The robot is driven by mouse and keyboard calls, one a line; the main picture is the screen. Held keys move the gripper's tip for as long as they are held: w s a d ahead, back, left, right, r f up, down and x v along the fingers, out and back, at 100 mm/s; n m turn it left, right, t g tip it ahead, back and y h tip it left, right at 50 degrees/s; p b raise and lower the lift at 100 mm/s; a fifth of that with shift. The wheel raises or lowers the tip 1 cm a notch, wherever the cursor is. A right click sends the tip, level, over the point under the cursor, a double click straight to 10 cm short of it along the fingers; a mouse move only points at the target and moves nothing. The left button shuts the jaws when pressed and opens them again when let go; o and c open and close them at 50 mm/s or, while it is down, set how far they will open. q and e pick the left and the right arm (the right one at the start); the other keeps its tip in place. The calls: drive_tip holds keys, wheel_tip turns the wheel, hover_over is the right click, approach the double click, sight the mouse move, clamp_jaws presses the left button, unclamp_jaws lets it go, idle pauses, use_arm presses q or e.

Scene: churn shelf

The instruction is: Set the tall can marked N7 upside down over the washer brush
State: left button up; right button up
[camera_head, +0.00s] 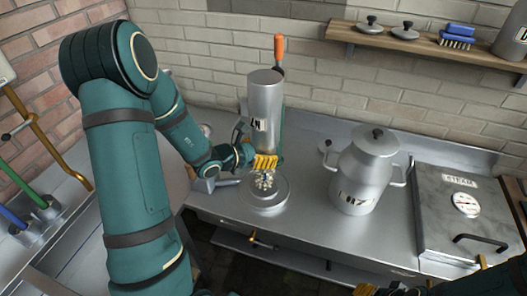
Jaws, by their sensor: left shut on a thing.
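The tall can (264,98) is silver, and its label reads upside down, so it is inverted with its closed end up. My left gripper (264,162) has yellow finger pads and is shut on the can near its lower end. The washer brush (265,182) shows pale bristles on a round metal base on the counter, just below the gripper. The can's lower rim is hidden by the fingers, so I cannot tell its exact gap to the bristles. Parts of my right gripper (366,290) show at the bottom edge, mostly cut off.
A lidded churn (365,172) with side handles stands right of the brush. A steam box (470,206) with a gauge is at the far right. An orange-handled tool (279,48) stands behind the can. A wall shelf (430,44) holds lids and a blue brush. Counter (315,215) is clear between brush and churn.

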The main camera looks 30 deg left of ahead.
use_arm(q)
wheel_tip(320, 180, down, 3)
drive_tip(key=b, duration=0.8)
hover_over(263, 187)
drive_tip(key=f, duration=0.4)
drive_tip(key=w+f, duration=0.1)
drive_tip(key=f, duration=0.1)
drive_tip(key=shift+a, duration=0.15)
drive_tip(key=shift+f+b, duration=2.15)
drive_tip(key=shift+b, duration=0.2)
use_arm(e)
wheel_tip(263, 187, down, 13)
drive_tip(key=s, duration=0.1)
drive_tip(key=shift+s+a+f, duration=0.2)
use_arm(q)
drive_tip(key=shift+f, duration=0.25)
use_arm(e)
drive_tip(key=shift+f, duration=0.3)
use_arm(q)
drive_tip(key=o, duration=1.3)
drive_tip(key=shift+s, duration=0.1)
drive_tip(key=v, duration=1.2)
